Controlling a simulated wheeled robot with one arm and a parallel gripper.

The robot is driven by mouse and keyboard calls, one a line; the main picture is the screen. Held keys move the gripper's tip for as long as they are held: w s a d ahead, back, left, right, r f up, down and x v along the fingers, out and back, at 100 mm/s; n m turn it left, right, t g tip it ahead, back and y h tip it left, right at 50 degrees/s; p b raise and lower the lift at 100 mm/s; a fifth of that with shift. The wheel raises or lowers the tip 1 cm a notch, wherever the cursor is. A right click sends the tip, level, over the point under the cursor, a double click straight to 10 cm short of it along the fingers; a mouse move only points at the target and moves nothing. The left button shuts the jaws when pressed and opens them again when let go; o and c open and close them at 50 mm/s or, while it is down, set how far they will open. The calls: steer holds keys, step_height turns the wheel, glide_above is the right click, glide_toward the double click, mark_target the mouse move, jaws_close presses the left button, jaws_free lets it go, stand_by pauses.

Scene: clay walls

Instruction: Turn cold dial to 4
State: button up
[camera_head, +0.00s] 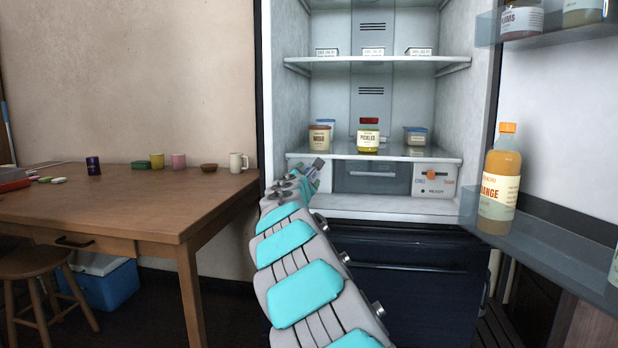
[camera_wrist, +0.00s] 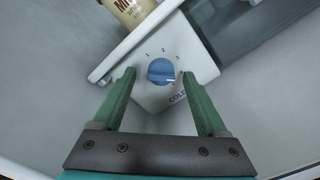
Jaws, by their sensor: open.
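The cold dial (camera_wrist: 161,71) is a round blue knob on a white panel, with "COLD" printed below it, in the wrist view. A short white mark on the dial points to the lower right. My gripper (camera_wrist: 158,76) is open, one green finger on each side of the dial in the picture, with gaps between; contact is not visible. In the head view my gripper (camera_head: 313,176) is at the left end of the fridge's lower shelf, and the dial is hidden there.
A pickles jar (camera_head: 368,136) and a miso tub (camera_head: 319,138) stand on the shelf above. A panel with an orange control (camera_head: 432,174) is to the right. The open fridge door holds an orange bottle (camera_head: 499,178). A wooden table (camera_head: 130,205) stands left.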

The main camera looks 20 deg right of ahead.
steer(key=shift+b+v, duration=0.55)
steer(key=shift+v, duration=2.65)
steer(key=shift+d+f, duration=0.1)
